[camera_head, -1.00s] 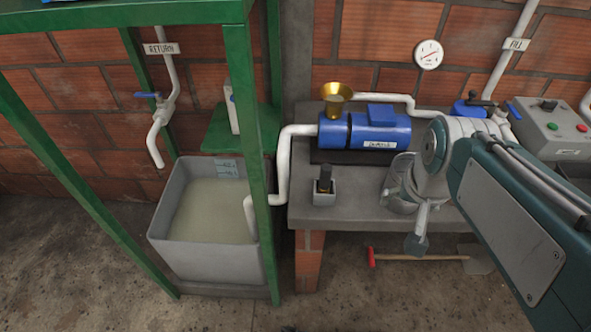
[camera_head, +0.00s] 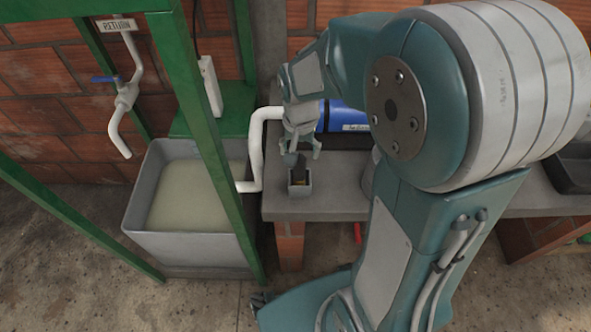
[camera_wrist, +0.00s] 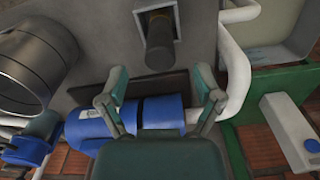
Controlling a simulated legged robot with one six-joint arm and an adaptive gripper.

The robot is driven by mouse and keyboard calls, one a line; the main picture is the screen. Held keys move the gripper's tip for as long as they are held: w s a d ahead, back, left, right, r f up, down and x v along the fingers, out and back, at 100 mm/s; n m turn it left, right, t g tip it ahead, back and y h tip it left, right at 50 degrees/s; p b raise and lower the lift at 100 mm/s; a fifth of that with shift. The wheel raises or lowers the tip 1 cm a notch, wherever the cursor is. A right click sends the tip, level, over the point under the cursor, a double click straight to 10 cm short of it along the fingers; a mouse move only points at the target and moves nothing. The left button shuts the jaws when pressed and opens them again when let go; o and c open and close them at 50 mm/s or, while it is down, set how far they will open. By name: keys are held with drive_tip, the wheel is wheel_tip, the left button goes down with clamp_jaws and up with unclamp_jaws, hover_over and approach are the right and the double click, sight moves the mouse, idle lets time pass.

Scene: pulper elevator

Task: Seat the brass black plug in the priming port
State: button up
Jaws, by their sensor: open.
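The plug, with a black grip, stands upright in a small square grey holder (camera_head: 300,189) on the bench. In the wrist view the plug (camera_wrist: 158,48) lies just past my fingertips, roughly centred between them, with the holder (camera_wrist: 177,22) around its base. My gripper (camera_head: 302,153) is open and empty, pointing down above the plug and partly hiding it in the head view. Both spread fingers of my gripper (camera_wrist: 160,71) show in the wrist view, apart from the plug. The blue pump (camera_head: 342,117) is mostly behind my arm. The priming port is hidden.
A grey tank (camera_head: 140,205) of cloudy liquid stands left of the bench (camera_head: 335,207). A green frame post (camera_head: 205,130) and a white pipe (camera_head: 256,150) rise between them, close to the holder. My arm covers the bench's right part.

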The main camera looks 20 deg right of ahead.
sight(299, 167)
wheel_tip(299, 167, down, 7)
drive_tip(key=shift+w+r, duration=0.1)
drive_tip(key=shift+r, duration=0.05)
clamp_jaws()
